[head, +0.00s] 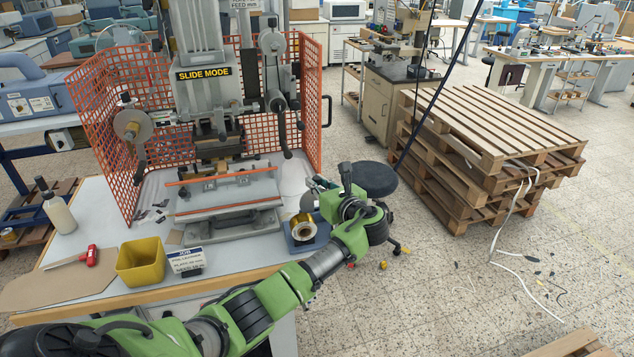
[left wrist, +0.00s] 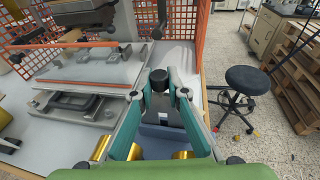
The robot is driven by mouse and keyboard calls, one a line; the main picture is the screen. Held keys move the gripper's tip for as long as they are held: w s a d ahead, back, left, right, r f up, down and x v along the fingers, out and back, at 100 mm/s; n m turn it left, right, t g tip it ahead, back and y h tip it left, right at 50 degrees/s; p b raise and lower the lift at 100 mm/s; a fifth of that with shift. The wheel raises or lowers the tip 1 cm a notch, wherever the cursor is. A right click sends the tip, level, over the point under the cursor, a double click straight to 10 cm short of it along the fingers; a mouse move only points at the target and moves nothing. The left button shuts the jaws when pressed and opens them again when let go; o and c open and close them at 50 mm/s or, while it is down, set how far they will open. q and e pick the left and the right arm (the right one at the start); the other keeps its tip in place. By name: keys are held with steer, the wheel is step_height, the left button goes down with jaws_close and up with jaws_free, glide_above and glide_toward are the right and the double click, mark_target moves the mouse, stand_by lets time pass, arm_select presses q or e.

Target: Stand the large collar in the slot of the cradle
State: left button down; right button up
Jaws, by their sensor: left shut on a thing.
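My left gripper (head: 318,187) hangs above the right end of the worktable. In the left wrist view the gripper (left wrist: 160,80) is shut on a dark, short cylinder, the large collar (left wrist: 158,79), held between the fingertips. In the head view the collar is hard to make out against the gripper. My right gripper is not in view.
The stamping press (head: 225,195) with its orange mesh guard (head: 113,100) stands left of the cradle. A yellow bin (head: 140,262), job sign (head: 186,261) and white bottle (head: 58,212) are on the table's left. A black stool (head: 372,178) and stacked pallets (head: 490,120) stand to the right.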

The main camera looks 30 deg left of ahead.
arm_select(q)
steer(key=shift+f+b, duration=0.45)
steer(key=shift+f, duration=0.5)
steer(key=c, duration=1.9)
jaws_free()
steer(key=v, duration=1.2)
